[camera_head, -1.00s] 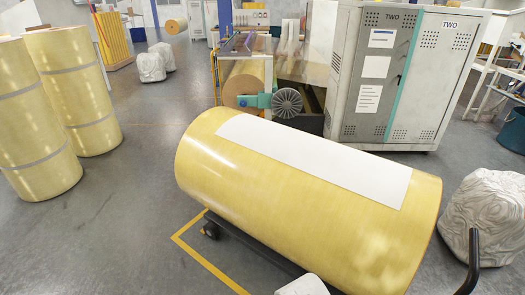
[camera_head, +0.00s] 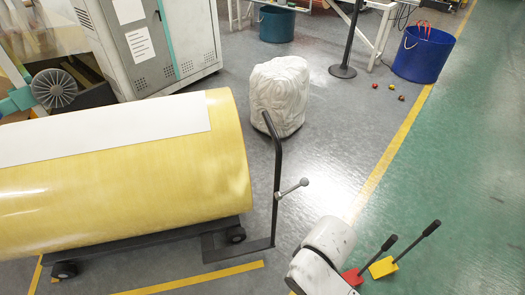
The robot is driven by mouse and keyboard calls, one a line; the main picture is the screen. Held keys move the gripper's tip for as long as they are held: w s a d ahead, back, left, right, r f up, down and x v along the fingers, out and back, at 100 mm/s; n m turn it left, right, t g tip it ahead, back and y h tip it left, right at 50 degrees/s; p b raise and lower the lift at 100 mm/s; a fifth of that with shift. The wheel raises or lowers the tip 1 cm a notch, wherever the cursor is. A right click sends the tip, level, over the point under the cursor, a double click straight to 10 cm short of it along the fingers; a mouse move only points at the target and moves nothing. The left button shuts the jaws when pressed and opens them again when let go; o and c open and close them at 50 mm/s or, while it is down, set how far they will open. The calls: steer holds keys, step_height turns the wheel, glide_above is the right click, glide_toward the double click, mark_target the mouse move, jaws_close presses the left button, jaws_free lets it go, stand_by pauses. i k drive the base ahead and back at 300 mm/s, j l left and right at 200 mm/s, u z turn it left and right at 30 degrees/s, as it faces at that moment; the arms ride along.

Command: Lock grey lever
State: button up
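A small grey lever (camera_head: 291,188) with a round knob sticks out to the right from the upright black handle post (camera_head: 277,165) of a low dark trolley (camera_head: 150,243). The lever tilts slightly up toward its knob. The trolley carries a large yellow roll (camera_head: 120,205) with a white sheet (camera_head: 110,135) on it. My gripper is not in view. A white, rounded part that looks like my arm (camera_head: 328,240) shows at the bottom, right of and below the lever, apart from it in the picture.
A pale wrapped bundle (camera_head: 280,95) stands behind the handle post. Red (camera_head: 352,277) and yellow (camera_head: 383,267) pieces with black handles lie at lower right. A blue bin (camera_head: 423,55) and small balls (camera_head: 390,86) are farther back. Grey floor right of the lever is clear.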

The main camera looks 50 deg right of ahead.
mark_target(304, 182)
steer(key=j+z, duration=0.25)
steer(key=z, duration=0.15)
steer(key=j+z, duration=0.25)
steer(key=z, duration=0.15)
steer(key=j+z, duration=0.25)
steer(key=z, duration=0.2)
steer(key=i, duration=0.05)
